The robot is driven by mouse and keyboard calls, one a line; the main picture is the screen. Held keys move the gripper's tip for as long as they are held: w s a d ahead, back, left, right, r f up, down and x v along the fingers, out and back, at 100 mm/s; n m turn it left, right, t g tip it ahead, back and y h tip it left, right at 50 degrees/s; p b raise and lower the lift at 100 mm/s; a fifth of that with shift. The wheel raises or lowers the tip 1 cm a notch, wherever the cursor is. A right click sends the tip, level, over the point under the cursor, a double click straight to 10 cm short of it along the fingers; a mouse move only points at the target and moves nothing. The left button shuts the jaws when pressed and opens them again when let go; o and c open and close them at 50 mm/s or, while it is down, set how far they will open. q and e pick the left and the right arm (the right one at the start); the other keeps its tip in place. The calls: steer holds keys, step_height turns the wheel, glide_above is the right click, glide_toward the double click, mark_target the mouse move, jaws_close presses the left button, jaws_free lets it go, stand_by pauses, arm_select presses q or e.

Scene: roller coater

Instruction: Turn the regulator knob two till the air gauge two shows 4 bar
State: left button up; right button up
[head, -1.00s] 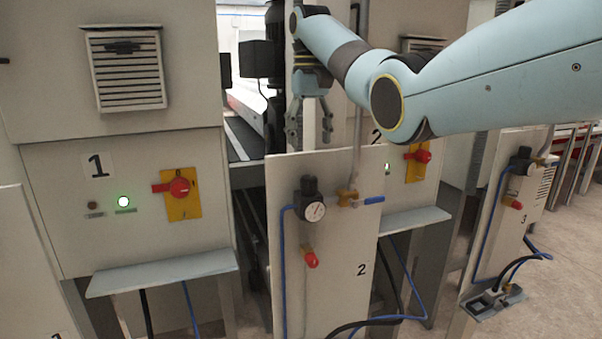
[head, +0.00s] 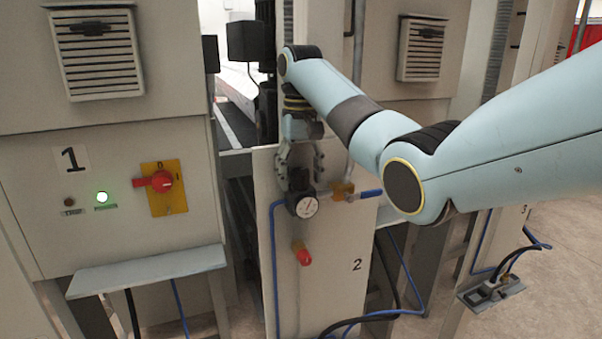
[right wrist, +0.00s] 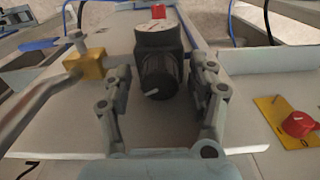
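The regulator knob two (head: 299,179) is a black knob on top of the regulator on the panel marked 2. The right wrist view shows the knob (right wrist: 158,72) from above, between the spread fingers. Air gauge two (head: 307,207) is a round white dial on the regulator's front; its reading is too small to tell. My right gripper (head: 299,178) points down over the knob, a finger on each side. In the right wrist view the gripper (right wrist: 158,105) is open, with gaps visible between fingers and knob. My left gripper is not in view.
A brass valve (head: 342,191) with a blue lever (head: 370,193) sits just right of the regulator, with a pipe above it. A red fitting (head: 302,254) is below the gauge. Cabinet 1 with a red switch (head: 161,181) stands at left.

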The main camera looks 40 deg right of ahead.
steer(key=c, duration=0.4)
steer(key=shift+c, duration=1.4)
steer(key=c, duration=0.4)
steer(key=shift+n, duration=0.9)
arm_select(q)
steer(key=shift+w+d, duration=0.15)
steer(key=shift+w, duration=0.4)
arm_select(e)
steer(key=n, duration=0.5)
steer(key=shift+n, duration=0.4)
steer(key=o, duration=1.1)
steer(key=shift+o, duration=0.2)
